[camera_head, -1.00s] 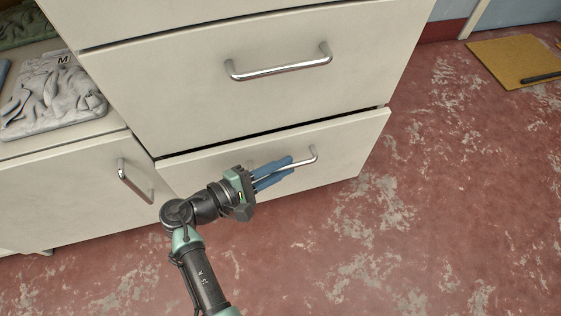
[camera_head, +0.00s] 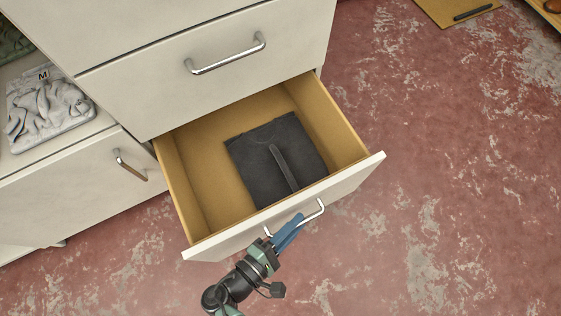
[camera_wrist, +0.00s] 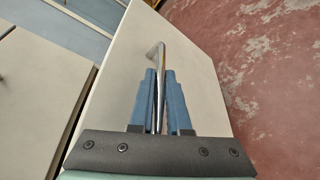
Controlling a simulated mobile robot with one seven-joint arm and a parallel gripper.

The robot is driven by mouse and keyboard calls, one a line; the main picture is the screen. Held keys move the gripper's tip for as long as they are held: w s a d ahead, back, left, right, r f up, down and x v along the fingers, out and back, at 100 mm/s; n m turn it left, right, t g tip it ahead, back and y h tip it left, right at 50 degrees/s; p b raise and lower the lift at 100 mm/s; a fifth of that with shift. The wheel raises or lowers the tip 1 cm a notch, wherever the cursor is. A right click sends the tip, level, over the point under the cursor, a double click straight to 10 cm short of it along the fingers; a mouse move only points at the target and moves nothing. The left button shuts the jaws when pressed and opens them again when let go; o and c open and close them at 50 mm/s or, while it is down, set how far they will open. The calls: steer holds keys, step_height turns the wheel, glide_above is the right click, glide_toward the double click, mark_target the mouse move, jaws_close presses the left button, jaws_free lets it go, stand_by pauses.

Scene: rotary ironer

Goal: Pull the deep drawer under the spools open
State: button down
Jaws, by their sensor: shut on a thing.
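The bottom drawer (camera_head: 190,194) stands pulled well out of the white cabinet in the head view. Its yellowish wooden inside holds a flat dark grey folded cloth or pad with a dark strip on it (camera_head: 262,165). My gripper (camera_head: 290,228) is at the drawer's front, its blue fingers shut on the chrome bar handle (camera_head: 312,214). In the wrist view the handle (camera_wrist: 158,60) runs between the two blue fingers (camera_wrist: 160,78), in front of the pale drawer front (camera_wrist: 118,95). No spools show in these frames.
A shut drawer with a chrome handle (camera_head: 226,58) is above the open one. A cabinet door with a handle (camera_head: 130,165) and a grey folded cloth marked M (camera_head: 48,108) are at left. The red, worn floor (camera_head: 440,170) is clear at right. A yellow board (camera_head: 440,8) lies far off.

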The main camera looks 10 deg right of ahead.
steer(key=s+d+p, duration=0.2)
steer(key=s+d, duration=0.1)
steer(key=s, duration=0.6)
steer(key=shift+s, duration=0.35)
steer(key=c, duration=0.9)
jaws_free()
steer(key=p+v, duration=0.1)
steer(key=v, duration=1.2)
steer(key=shift+p, duration=0.4)
